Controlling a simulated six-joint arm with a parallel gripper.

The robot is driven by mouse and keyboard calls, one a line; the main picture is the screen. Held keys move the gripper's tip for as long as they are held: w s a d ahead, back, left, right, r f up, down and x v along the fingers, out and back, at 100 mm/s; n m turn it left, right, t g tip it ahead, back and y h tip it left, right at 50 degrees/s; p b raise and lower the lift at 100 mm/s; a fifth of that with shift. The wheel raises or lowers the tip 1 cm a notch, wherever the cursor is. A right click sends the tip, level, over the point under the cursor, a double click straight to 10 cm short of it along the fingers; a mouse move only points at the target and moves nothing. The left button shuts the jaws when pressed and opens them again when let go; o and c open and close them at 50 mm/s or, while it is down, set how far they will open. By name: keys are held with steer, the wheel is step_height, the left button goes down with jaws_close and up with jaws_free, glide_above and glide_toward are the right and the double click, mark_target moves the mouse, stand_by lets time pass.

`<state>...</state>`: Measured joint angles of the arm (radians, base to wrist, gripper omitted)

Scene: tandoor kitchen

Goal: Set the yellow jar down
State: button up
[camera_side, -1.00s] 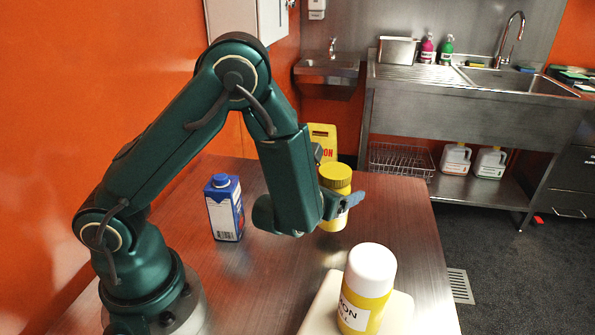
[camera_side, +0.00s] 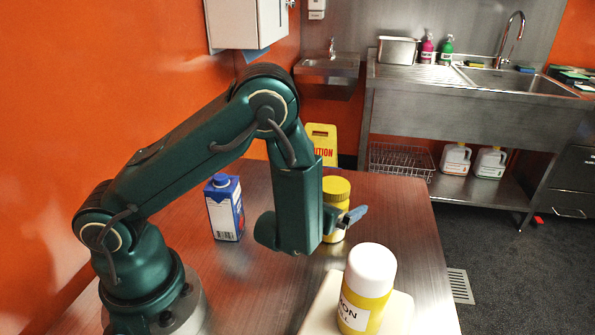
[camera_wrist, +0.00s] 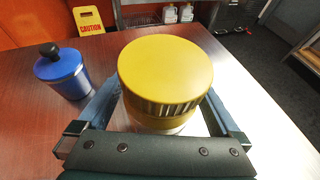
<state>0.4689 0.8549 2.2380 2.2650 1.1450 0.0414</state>
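The yellow jar (camera_side: 336,190), with a ribbed yellow lid and a pale label, is between the fingers of my gripper (camera_side: 343,218). In the wrist view the jar's round lid (camera_wrist: 166,68) fills the middle, with one finger on each side. My gripper is shut on the jar, which looks upright. The arm and a finger hide part of its body in the side view. It is low over the brown table (camera_side: 275,285); I cannot tell whether its base touches the wood.
A yellow bottle with a white cap (camera_side: 370,270) stands on a white board (camera_side: 400,315) at the near right. A blue-and-white carton (camera_side: 225,210) stands left of my gripper. A blue canister with a black knob (camera_wrist: 62,72) shows in the wrist view.

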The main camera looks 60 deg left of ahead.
steer(key=shift+r, duration=0.2)
steer(key=v, duration=1.2)
